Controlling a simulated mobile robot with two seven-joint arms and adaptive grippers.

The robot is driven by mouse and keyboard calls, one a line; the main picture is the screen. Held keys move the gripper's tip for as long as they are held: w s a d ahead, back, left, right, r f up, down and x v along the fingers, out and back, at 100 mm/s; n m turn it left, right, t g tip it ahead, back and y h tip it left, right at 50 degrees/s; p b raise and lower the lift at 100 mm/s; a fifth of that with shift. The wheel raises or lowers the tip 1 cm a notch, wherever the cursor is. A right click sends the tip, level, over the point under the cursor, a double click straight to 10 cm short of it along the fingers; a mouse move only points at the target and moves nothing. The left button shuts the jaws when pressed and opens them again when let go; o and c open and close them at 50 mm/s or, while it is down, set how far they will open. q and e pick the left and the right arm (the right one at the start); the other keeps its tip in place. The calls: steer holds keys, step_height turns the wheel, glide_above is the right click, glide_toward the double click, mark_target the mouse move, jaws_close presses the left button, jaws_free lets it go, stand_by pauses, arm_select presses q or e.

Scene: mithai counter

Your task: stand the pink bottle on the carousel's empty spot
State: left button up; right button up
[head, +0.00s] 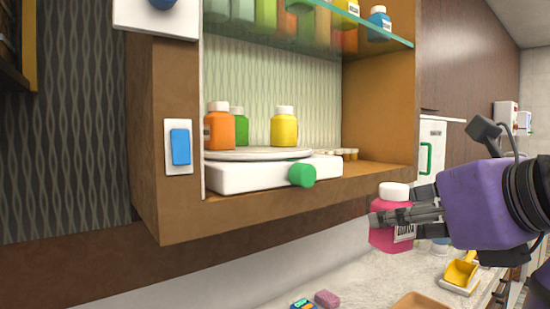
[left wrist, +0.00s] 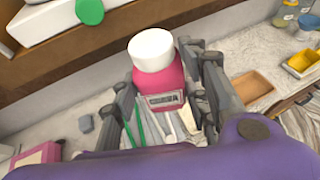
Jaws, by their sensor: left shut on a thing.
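The pink bottle (head: 387,238), with a white cap and a label, is held upright by my left gripper (head: 388,217). The gripper's fingers close around its sides. In the left wrist view the bottle (left wrist: 160,75) sits between the fingers. The bottle is outside the cabinet, to the right of and lower than the carousel (head: 258,154). The carousel is a pale disc on a white base inside the cabinet. An orange bottle (head: 219,130), a green bottle (head: 241,122) and a yellow bottle (head: 284,130) stand on it. Bare disc shows at its front. My right gripper is not seen.
A green knob (head: 301,175) sticks out from the base's front. A glass shelf (head: 330,42) with bottles hangs above the carousel. The cabinet's left post carries a blue switch (head: 180,147). Below are a yellow scoop (head: 461,271) and a wooden tray (left wrist: 252,86).

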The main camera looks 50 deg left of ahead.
arm_select(q)
steer(key=s+a+r+n+g+y+p, duration=0.15)
steer(key=s+a+r, duration=0.35)
steer(key=r, duration=0.8)
steer(key=s+a+r+n+g+h, duration=0.15)
steer(key=s+a+r, duration=0.25)
steer(key=r, duration=1)
steer(key=shift+n+g+y, duration=0.3)
steer(key=shift+g+y, duration=0.1)
steer(key=shift+y, duration=0.1)
steer(key=w+a+f, duration=0.2)
steer(key=a+f, duration=0.1)
steer(key=a, duration=0.1)
steer(key=w+a+f, duration=0.2)
steer(key=a+f, duration=0.1)
steer(key=a, duration=0.1)
steer(key=w+a+f, duration=0.2)
steer(key=a+f, duration=0.2)
steer(key=shift+w+a+p, duration=0.1)
steer(key=shift+w+p, duration=0.05)
steer(key=shift+p, duration=0.2)
steer(key=shift+w+a+f, duration=0.1)
steer(key=shift+a+f, duration=0.05)
steer(key=shift+f, duration=1.5)
